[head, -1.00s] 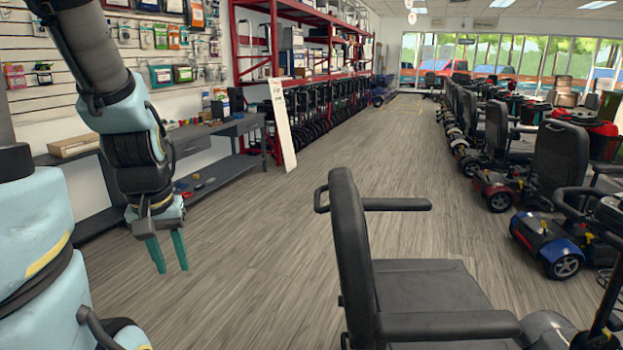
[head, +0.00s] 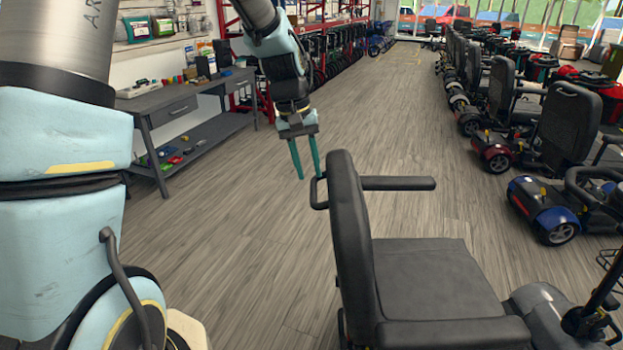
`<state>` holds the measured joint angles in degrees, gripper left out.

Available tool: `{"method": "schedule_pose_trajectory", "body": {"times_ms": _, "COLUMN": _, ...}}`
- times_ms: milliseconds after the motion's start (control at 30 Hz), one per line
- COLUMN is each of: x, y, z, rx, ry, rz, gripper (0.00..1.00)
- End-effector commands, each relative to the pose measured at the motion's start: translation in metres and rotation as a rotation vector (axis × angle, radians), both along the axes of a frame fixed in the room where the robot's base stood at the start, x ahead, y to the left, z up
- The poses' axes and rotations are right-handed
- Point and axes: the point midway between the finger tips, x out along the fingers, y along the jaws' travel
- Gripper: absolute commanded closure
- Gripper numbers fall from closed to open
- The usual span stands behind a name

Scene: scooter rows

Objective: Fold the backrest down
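The backrest (head: 352,245) of the near scooter's black seat stands upright in the head view, just right of the middle. It rises from the rear of the flat seat cushion (head: 435,278). A far armrest (head: 398,184) and a near armrest (head: 455,332) stick out forward to the right. A small black loop (head: 316,191) projects behind the backrest near its top. My gripper (head: 306,177) points down with its two green fingers apart and nothing between them. It appears close to the loop and the backrest's upper left edge; I cannot tell whether it touches.
Rows of parked scooters (head: 562,200) line the right side. A grey workbench (head: 180,112) with small items stands against the left wall, and red shelving (head: 235,20) stands behind. The wooden floor (head: 240,225) left of the seat is clear.

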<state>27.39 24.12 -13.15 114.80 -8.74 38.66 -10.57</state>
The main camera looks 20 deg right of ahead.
Motion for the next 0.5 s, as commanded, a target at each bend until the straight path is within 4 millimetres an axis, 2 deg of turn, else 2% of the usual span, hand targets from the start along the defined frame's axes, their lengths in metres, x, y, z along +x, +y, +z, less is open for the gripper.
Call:
{"method": "schedule_pose_trajectory", "body": {"times_ms": 100, "x": -0.002, "y": -0.003, "z": -0.019, "rx": 0.002, "ry": 0.002, "rz": -0.001, "gripper": 0.66}}
{"method": "schedule_pose_trajectory", "body": {"times_ms": 233, "x": -0.003, "y": -0.006, "z": -0.033, "rx": 0.002, "ry": 0.001, "rz": 0.000, "gripper": 0.66}}
{"method": "schedule_pose_trajectory", "body": {"times_ms": 500, "x": -0.003, "y": -0.007, "z": -0.042, "rx": 0.001, "ry": -0.001, "rz": 0.000, "gripper": 0.66}}
